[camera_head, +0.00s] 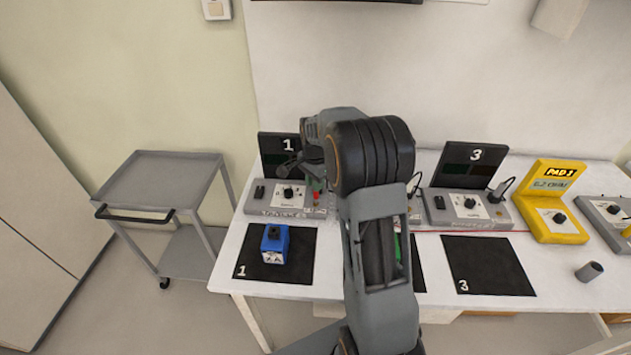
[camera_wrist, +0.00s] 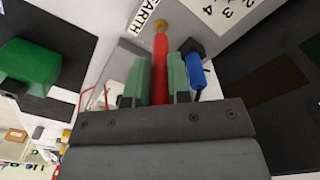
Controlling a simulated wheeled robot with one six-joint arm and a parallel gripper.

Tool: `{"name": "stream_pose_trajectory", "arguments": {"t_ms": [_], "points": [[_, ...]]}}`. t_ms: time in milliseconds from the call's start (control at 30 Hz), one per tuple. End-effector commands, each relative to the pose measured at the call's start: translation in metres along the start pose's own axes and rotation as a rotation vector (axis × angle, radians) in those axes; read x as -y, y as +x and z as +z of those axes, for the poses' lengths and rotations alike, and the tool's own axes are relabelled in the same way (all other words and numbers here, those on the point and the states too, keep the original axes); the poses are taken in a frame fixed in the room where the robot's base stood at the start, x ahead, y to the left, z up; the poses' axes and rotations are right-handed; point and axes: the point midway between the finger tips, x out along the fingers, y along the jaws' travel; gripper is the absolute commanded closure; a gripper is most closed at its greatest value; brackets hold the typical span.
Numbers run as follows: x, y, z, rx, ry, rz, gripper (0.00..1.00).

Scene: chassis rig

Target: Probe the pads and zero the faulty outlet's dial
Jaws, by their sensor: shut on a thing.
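My gripper (camera_wrist: 159,80) is shut on a red probe (camera_wrist: 160,62) with a brass tip, near an EARTH label (camera_wrist: 150,18). I cannot tell if the tip touches anything. In the head view my arm covers most of the gripper. Pad 1 (camera_head: 305,262) bears a blue block (camera_head: 274,244). Pad 3 (camera_head: 487,267) is bare. Outlet unit 1 (camera_head: 258,208) and outlet unit 3 (camera_head: 441,214) have dials. The middle pad is mostly hidden; a green block (camera_wrist: 30,62) shows in the wrist view.
A blue plug-like piece (camera_wrist: 195,75) is close beside the right finger. A grey cylinder (camera_head: 589,271) stands at the table's right front. Another grey dial unit (camera_head: 611,212) is at the right edge. A grey cart (camera_head: 155,180) stands left of the white table (camera_head: 322,237).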

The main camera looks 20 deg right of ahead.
Motion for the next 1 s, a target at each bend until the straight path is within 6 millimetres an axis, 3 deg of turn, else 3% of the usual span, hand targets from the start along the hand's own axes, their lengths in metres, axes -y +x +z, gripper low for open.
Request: {"name": "stream_pose_trajectory", "arguments": {"t_ms": [800, 1000], "points": [[0.0, -0.066, 0.0, -0.001, 0.0, -0.001, 1.0], [0.0, -0.07, 0.0, -0.001, 0.0, -0.001, 1.0]]}}
